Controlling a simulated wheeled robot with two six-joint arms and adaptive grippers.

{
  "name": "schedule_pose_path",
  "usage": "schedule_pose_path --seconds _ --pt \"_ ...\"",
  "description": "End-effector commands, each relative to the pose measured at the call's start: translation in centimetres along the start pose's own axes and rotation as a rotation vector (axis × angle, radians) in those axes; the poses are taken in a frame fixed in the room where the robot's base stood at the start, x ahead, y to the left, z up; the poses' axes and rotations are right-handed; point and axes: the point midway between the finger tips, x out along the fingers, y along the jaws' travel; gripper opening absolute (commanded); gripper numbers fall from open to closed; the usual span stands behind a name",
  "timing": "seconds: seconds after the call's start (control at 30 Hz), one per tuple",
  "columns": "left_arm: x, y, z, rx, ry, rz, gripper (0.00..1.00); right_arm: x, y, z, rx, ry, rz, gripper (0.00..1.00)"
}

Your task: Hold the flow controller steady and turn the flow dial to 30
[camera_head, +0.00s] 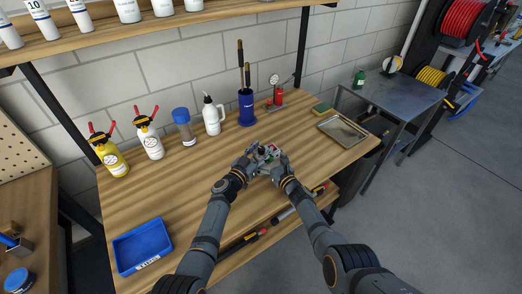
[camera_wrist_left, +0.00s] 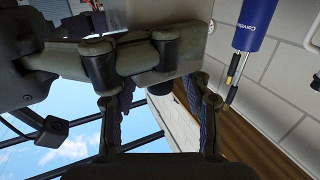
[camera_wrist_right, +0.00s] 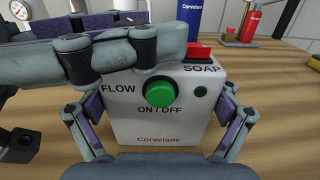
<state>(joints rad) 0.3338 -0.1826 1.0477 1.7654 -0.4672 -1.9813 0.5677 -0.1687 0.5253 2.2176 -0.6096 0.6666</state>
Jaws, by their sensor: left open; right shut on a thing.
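The flow controller (camera_wrist_right: 150,124) is a pale grey box with a green ON/OFF button (camera_wrist_right: 160,92), a red switch (camera_wrist_right: 198,52) by SOAP and the word FLOW at its left. My right gripper (camera_wrist_right: 165,112) is shut on the box, one finger at each side. My left gripper (camera_head: 256,154) is open at the left of the box; it also shows in the left wrist view (camera_wrist_left: 155,95). Its fingers cross the box's upper left corner above FLOW in the right wrist view. The flow dial and its setting are hidden there. The box is small and mostly covered in the head view.
A blue tray (camera_head: 120,240) lies at the front left of the bench. A metal tray (camera_head: 342,130) is at the right.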

Motion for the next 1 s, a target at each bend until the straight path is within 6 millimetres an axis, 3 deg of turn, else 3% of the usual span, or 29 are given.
schedule_pose_path --seconds 0.2,0.57,0.77,1.0 --pt "0.02 0.01 0.01 -0.001 0.0 0.0 0.47 -0.03 0.0 -0.07 0.0 0.002 0.0 0.46" --pt "-0.01 0.0 0.0 -0.001 0.0 0.0 0.0 -0.03 0.0 -0.09 0.0 0.002 0.0 0.46" --pt "0.11 -0.12 -0.1 0.003 0.003 0.045 0.0 -0.04 0.0 -0.09 0.0 0.002 0.0 0.46" --pt "0.21 -0.19 -0.02 0.003 -0.002 0.298 0.0 -0.02 0.05 -0.07 0.0 0.001 0.001 0.46"
